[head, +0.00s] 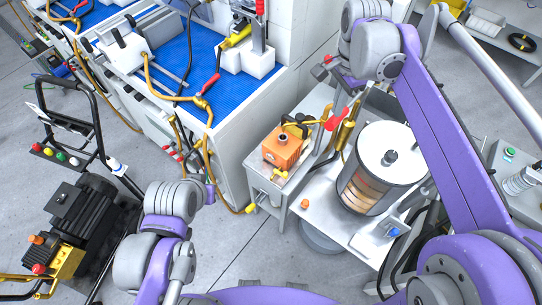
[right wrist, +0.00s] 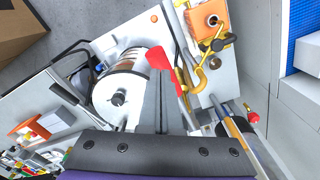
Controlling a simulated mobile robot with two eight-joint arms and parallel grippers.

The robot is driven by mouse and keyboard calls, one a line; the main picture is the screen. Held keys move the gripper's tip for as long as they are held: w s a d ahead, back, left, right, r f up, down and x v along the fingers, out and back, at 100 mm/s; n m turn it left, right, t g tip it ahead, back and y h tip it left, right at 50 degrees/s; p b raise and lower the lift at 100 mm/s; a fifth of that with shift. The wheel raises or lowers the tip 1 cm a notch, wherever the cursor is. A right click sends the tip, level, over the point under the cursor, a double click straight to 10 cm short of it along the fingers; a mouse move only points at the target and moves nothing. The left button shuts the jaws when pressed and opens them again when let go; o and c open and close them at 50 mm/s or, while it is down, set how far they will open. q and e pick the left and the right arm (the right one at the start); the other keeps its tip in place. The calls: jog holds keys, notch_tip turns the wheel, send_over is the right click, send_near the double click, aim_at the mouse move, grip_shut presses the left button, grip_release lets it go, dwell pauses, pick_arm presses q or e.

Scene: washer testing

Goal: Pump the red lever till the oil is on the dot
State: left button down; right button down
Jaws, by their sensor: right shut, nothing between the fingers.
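The red lever (head: 335,122) stands beside a brass tube on the small bench. Its flat red head and narrow handle also show in the right wrist view (right wrist: 159,59). My right gripper (right wrist: 161,72) is shut and empty, with its tips close to the lever's red head; I cannot tell whether they touch. In the head view its fingers are mostly hidden behind the wrist. A clear cylinder with a white lid (head: 389,153) holds brownish oil, seen through its side. I cannot make out the dot. My left arm is low in the head view, its gripper unclear.
An orange box (head: 285,147) with a brass fitting stands left of the cylinder. A washer bench with a blue mat (head: 185,65) is at the upper left. A black motor unit (head: 78,215) on a cart is at the left. Grey floor between them is free.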

aim_at(334, 119)
dwell(0.3)
